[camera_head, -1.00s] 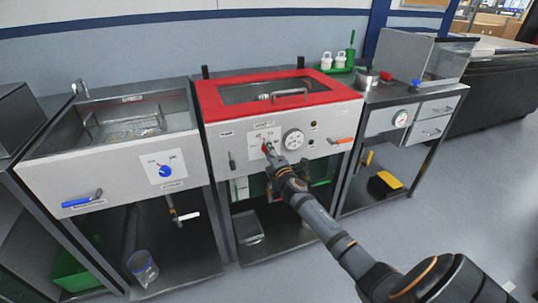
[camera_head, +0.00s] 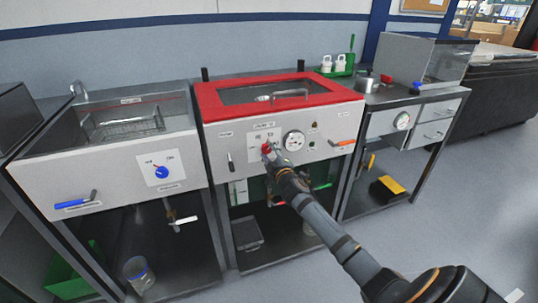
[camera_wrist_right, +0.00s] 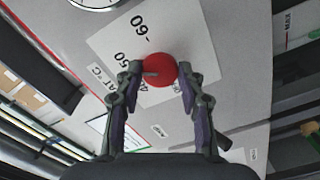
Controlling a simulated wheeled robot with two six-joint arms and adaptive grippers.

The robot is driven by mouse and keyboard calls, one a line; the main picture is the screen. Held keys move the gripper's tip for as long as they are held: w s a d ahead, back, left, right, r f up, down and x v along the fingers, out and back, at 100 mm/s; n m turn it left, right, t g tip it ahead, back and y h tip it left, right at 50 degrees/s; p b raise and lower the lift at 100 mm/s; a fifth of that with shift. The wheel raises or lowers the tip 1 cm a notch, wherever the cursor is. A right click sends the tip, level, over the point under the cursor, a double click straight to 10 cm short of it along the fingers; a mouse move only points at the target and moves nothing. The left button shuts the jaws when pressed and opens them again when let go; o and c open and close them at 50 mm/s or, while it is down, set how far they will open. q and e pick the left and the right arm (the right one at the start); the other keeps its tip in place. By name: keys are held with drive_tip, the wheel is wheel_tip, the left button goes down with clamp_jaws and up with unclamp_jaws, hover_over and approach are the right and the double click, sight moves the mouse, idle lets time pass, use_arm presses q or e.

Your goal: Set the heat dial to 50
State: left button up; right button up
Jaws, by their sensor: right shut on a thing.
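The heat dial is a small red knob (camera_wrist_right: 160,70) on a white scale plate on the front of the red-lidded machine (camera_head: 212,103). In the right wrist view the marks 60 and 50 and part of another number show around it; a grey pointer on the knob lies toward the 50 side. My right gripper (camera_wrist_right: 158,76) is shut on the knob, one finger on each side. In the head view the right gripper (camera_head: 270,152) reaches the panel and covers much of the dial. My left gripper is not in view.
A round gauge (camera_head: 294,141) sits just right of the dial. An orange-handled lever (camera_head: 342,142) is further right and a dark lever (camera_head: 230,162) to the left. A sink unit with a blue knob (camera_head: 162,172) stands at the left. The floor at right is clear.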

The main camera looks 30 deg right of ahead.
drive_tip(key=shift+f, duration=0.1)
idle(0.3)
drive_tip(key=o, duration=1.2)
drive_tip(key=shift+c, duration=0.2)
drive_tip(key=v, duration=1.2)
